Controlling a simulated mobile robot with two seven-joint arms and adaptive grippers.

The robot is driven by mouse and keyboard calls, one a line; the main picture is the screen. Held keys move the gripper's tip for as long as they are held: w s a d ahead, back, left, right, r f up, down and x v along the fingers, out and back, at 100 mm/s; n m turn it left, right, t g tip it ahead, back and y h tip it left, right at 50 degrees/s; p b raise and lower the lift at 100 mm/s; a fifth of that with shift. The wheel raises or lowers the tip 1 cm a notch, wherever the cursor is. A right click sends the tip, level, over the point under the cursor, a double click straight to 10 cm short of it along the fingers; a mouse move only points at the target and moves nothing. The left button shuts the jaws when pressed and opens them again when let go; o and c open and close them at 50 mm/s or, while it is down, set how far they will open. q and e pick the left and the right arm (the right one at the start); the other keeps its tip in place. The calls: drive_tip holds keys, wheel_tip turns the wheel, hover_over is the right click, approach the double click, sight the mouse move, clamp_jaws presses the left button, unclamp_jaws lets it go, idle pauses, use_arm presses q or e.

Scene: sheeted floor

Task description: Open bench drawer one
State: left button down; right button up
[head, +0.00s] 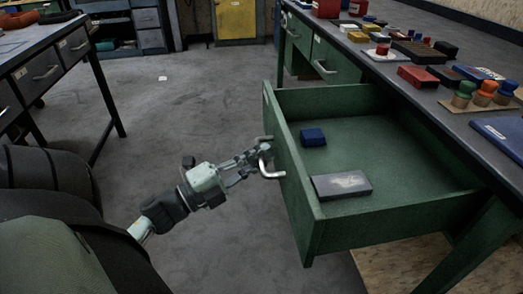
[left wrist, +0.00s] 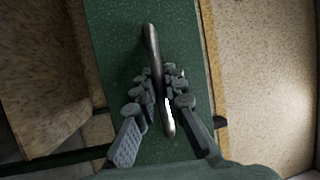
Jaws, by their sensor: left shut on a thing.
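The green bench drawer (head: 400,220) is pulled well out from under the bench top on the right of the head view. A blue block (head: 312,137) and a grey flat block (head: 342,186) lie inside it. My left gripper (head: 259,157) is shut on the silver drawer handle (head: 270,171) at the drawer's front. In the left wrist view the handle (left wrist: 152,48) runs between the fingers of my left gripper (left wrist: 163,90), with the green drawer front behind it. My right gripper is not in view.
The bench top (head: 420,85) holds blocks, trays and coloured pegs. Other closed green drawers (head: 325,68) sit farther along the bench. A dark bench with drawers (head: 45,75) stands at the left. The grey floor (head: 190,110) between is mostly clear.

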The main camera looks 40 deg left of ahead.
use_arm(q)
drive_tip(key=c, duration=1.6)
unclamp_jaws()
drive_tip(key=v, duration=1.2)
